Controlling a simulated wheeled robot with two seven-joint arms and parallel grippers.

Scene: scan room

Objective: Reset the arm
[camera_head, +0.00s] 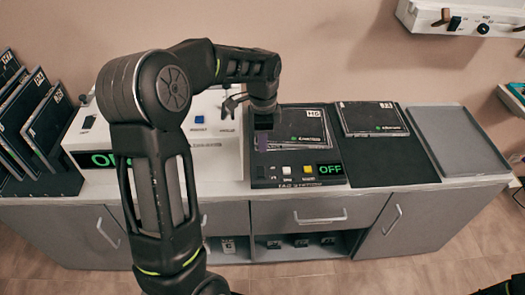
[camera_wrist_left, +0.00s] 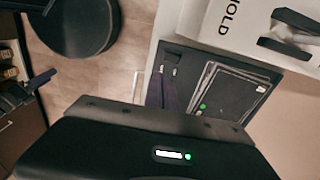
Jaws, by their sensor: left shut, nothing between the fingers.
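My left arm comes in from the left in the head view and bends over the counter. Its gripper (camera_head: 262,138) points down in front of the left edge of a dark device (camera_head: 270,183) with a green "OFF" display. The gripper is shut and empty; its dark purplish fingers also show in the left wrist view (camera_wrist_left: 163,92). A dark labelled folder (camera_head: 313,127) lies on the device behind the gripper, partly hidden by it. I cannot tell the exact height of the fingertips.
A white machine (camera_head: 218,160) stands left of the device, partly behind my arm. Black folders (camera_head: 40,118) stand at the far left. Another folder (camera_head: 372,119) lies on a black mat (camera_head: 385,160), beside an empty grey tray (camera_head: 455,140). Grey drawers (camera_head: 318,213) are below.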

